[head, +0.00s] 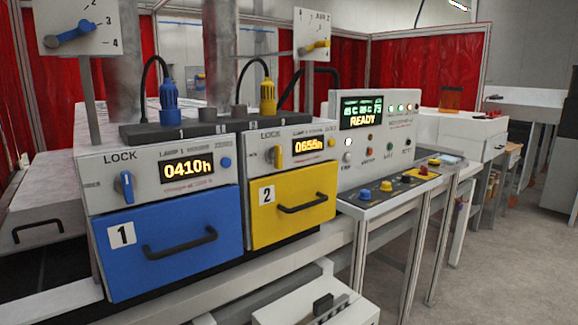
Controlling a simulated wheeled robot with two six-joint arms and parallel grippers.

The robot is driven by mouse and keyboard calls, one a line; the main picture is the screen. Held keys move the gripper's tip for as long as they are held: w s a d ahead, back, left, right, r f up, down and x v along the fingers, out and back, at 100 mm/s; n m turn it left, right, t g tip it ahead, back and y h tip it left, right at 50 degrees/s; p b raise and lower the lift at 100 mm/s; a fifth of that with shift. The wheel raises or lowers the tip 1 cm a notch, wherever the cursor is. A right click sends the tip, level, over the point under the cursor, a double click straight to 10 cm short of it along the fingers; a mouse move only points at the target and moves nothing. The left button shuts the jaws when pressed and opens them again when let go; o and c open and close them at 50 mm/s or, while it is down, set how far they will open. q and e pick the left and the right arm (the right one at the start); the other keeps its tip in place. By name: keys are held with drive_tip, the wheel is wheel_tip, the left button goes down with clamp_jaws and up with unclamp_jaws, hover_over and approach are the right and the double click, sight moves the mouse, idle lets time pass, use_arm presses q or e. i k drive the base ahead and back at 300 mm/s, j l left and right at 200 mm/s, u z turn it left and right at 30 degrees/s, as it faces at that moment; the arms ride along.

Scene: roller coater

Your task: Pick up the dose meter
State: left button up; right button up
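No object in the head view can be told for certain as the dose meter. A small black object (323,304) lies on a white box-like unit (285,306) below the machine, at the bottom of the picture. A small dark object (494,98) lies on a white surface at the far right, too small to make out. Neither my left nor my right gripper is in view.
A blue drawer (180,268) marked 1 and a yellow drawer (310,222) marked 2 front the machine, with black handles. A control panel (375,145) reads READY, above a button ledge (400,186). Red curtains (430,65) stand behind. Grey floor (510,260) is free at right.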

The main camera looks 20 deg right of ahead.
sight(432, 163)
drive_tip(key=z, duration=1.55)
drive_tip(key=i+l+z, duration=0.35)
drive_tip(key=i, duration=0.5)
drive_tip(key=i+z, duration=0.35)
drive_tip(key=i, duration=0.5)
drive_tip(key=i+u, duration=0.1)
drive_tip(key=i, duration=1.55)
drive_tip(key=i+l+u, duration=0.15)
drive_tip(key=i+u, duration=0.35)
drive_tip(key=i+l+u, duration=1)
drive_tip(key=k+j, duration=0.1)
